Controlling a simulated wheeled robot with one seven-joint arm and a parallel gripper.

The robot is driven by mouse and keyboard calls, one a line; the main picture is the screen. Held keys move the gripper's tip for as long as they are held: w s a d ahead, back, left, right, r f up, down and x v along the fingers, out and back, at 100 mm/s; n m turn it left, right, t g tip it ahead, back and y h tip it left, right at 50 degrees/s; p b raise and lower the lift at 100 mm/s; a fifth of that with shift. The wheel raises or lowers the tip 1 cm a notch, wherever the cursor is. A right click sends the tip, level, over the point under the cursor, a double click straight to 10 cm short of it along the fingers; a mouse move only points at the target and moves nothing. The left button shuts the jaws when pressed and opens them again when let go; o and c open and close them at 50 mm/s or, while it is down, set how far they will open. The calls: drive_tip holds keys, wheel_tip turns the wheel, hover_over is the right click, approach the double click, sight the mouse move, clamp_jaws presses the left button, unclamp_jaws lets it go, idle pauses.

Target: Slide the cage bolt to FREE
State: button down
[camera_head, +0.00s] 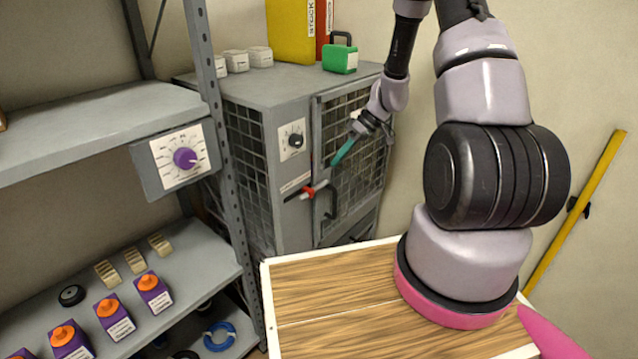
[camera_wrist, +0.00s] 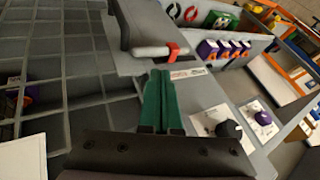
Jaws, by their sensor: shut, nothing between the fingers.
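The grey mesh cage (camera_head: 290,100) stands against the wall with its door closed. The cage bolt (camera_head: 309,191) has a red part and lies across the door's left edge. My gripper (camera_head: 335,163) has green fingers, shut together and empty. It is above and right of the bolt in the head view. In the wrist view the fingertips (camera_wrist: 160,73) point at the bolt, apparently apart from it.
A black door handle (camera_head: 331,201) stands out just right of the bolt. A rotary dial (camera_head: 296,138) is on the cage front above. Shelves (camera_head: 90,120) with a purple-knob box (camera_head: 180,158) stand at left. A wooden-topped table (camera_head: 335,285) is in front.

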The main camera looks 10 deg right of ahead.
sight(304, 192)
drive_tip(key=x, duration=1)
drive_tip(key=shift+s+a, duration=0.95)
drive_tip(key=shift+a, duration=0.3)
drive_tip(key=shift+s+a, duration=0.9)
drive_tip(key=shift+a, duration=0.35)
